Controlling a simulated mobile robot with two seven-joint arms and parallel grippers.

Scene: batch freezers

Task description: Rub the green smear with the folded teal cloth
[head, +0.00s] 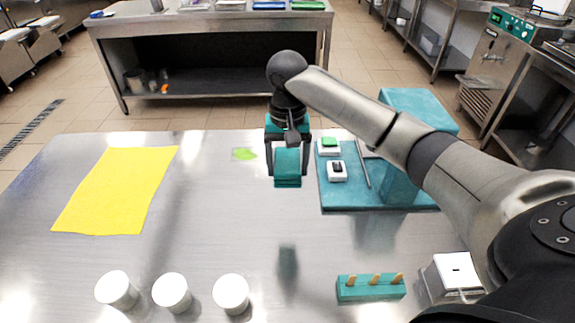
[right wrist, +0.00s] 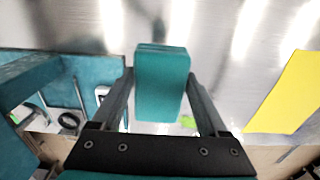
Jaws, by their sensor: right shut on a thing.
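The folded teal cloth (head: 287,168) is a small block held between the fingers of my right gripper (head: 287,150). My right gripper is shut on it and holds it above the steel table; a dim reflection shows below it. The cloth also fills the middle of the right wrist view (right wrist: 162,85), between the two fingers. The green smear (head: 244,154) is a small bright patch on the table near the far edge, just left of the gripper in the head view. Part of it shows behind the cloth in the right wrist view (right wrist: 188,121). My left gripper is not in view.
A yellow sheet (head: 118,190) lies flat at left. Three white cups (head: 172,292) stand in front. A teal tray (head: 345,198) with small items lies right of the gripper. A teal holder (head: 370,290) and a white box (head: 452,275) are at front right. The table's middle is clear.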

